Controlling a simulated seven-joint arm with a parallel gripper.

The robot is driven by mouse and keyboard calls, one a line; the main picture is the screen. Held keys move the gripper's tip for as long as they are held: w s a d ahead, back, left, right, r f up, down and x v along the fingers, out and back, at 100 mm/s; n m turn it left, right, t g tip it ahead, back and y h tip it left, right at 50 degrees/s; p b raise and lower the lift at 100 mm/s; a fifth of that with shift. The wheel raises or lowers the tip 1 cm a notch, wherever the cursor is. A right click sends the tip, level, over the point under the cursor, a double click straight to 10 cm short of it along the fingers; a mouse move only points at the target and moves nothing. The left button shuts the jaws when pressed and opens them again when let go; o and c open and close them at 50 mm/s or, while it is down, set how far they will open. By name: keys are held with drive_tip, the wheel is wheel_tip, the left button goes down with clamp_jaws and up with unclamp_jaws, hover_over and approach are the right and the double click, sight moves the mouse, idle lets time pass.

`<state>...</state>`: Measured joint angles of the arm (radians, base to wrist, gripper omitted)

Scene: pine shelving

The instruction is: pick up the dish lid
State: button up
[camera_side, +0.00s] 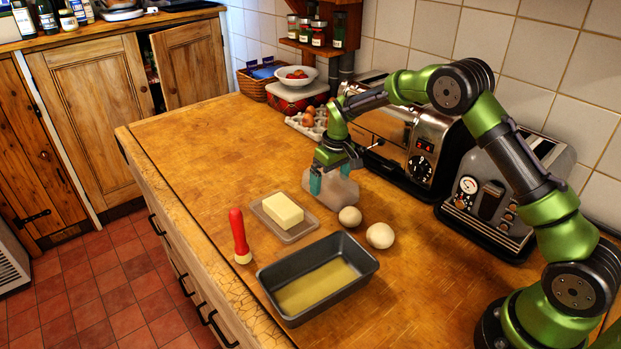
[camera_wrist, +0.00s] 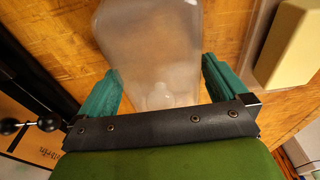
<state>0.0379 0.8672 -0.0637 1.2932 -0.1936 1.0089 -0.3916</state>
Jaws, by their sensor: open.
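The dish lid (camera_side: 341,191) is a translucent, frosted cover resting on the wooden counter behind the butter dish. In the wrist view the lid (camera_wrist: 150,45) fills the upper middle, and its near end lies between my teal fingers. My gripper (camera_side: 332,176) is over the lid from above, pointing down, with its fingers apart. In the wrist view my gripper (camera_wrist: 160,78) shows a finger on each side of the lid, with gaps visible. The butter dish (camera_side: 300,236) holds a yellow butter block (camera_side: 283,209); the block also shows in the wrist view (camera_wrist: 290,45).
A dark loaf tin (camera_side: 350,243) and a red-handled brush (camera_side: 239,232) are in front. The counter's left is clear.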

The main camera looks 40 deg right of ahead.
drive_tip(key=shift+f, duration=0.15)
drive_tip(key=c, duration=0.9)
drive_tip(key=shift+o, duration=0.2)
wheel_tip(320, 180, up, 9)
drive_tip(key=shift+a+r, duration=0.1)
drive_tip(key=shift+a, duration=0.05)
drive_tip(key=r+n, duration=0.1)
drive_tip(key=r, duration=0.1)
hover_over(282, 205)
drive_tip(key=shift+m, duration=0.5)
wheel_tip(282, 205, down, 10)
drive_tip(key=shift+f, duration=0.2)
